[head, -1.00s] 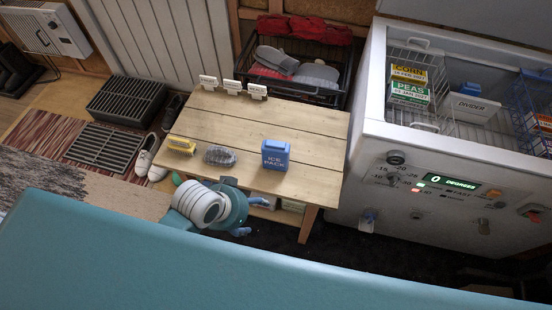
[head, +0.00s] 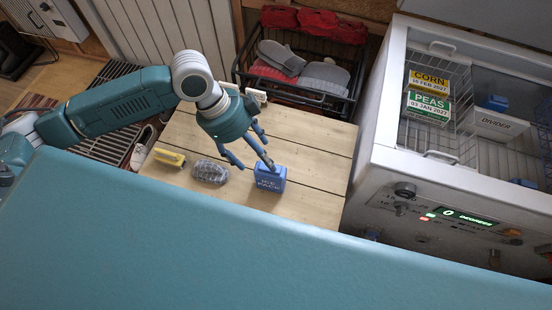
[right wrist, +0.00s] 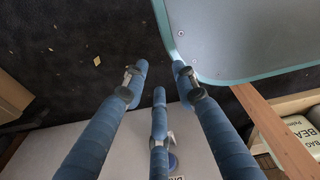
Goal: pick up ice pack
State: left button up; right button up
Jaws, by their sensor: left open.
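The blue ice pack (head: 268,183) stands on the wooden table (head: 310,205) near its front, in the head view. My left gripper (head: 252,160) is open above the table, just behind and to the left of the ice pack. One blue finger overlaps the pack's top edge in the picture; I cannot tell whether it touches. Nothing is between the left fingers. My right gripper (right wrist: 160,78) shows in the right wrist view with its blue fingers spread and empty, over a dark floor and a pale surface.
A clear ridged item (head: 210,172) and a yellow item (head: 169,157) stand left of the ice pack. A wire basket (head: 330,110) with mitts is behind the table. A white freezer (head: 385,130) stands to the right. My teal body hides the table's front edge.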

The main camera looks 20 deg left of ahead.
aim_at(264, 168)
pick_arm(q)
jog(key=f, duration=0.1)
jog(key=d+f, duration=0.1)
jog(key=s+f, duration=0.1)
jog(key=f, duration=0.1)
jog(key=shift+s+d, duration=0.1)
jog(key=shift+d, duration=0.3)
jog(key=shift+d+f, duration=0.1)
jog(key=shift+f, duration=0.15)
jog(key=x, duration=0.4)
jog(key=shift+s+f, duration=0.1)
jog(key=shift+f, duration=0.6)
jog(key=c, duration=1.6)
jog(key=shift+r, duration=0.55)
notch_tip(264, 168, up, 19)
jog(key=shift+d+r+p, duration=0.1)
jog(key=shift+p, duration=0.5)
pick_arm(e)
jog(key=shift+g, duration=0.3)
jog(key=s, duration=0.2)
jog(key=s+r, duration=0.1)
jog(key=s, duration=0.1)
jog(key=shift+s+d, duration=0.1)
jog(key=shift+s, duration=0.15)
